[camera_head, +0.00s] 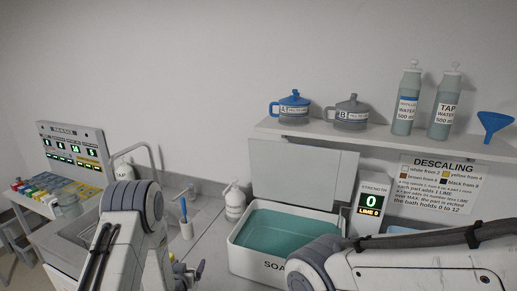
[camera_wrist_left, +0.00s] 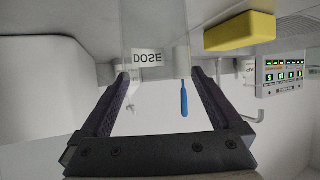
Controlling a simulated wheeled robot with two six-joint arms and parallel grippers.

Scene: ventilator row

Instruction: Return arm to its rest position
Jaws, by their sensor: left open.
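My left arm (camera_head: 130,215) comes in at the lower left of the head view, bent over the counter by the sink. My left gripper (camera_head: 188,273) shows there only as small dark parts at the bottom edge, partly hidden by the arm. In the left wrist view its two dark fingers (camera_wrist_left: 158,78) stand apart with nothing gripped between them. A container labelled DOSE (camera_wrist_left: 148,57) and a blue-handled tool (camera_wrist_left: 184,98) appear beyond the fingers. My right arm (camera_head: 410,268) crosses the lower right of the head view, in front of the bath; its gripper is out of view.
An open bath (camera_head: 237,262) of teal liquid stands mid-counter beside a meter (camera_head: 370,205) reading 0. A white pump bottle (camera_head: 235,203) and a blue-handled tool (camera_head: 184,208) stand left of it. Jugs, bottles and a blue funnel (camera_head: 493,124) are on the shelf. A yellow block (camera_wrist_left: 240,32) is near the gripper.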

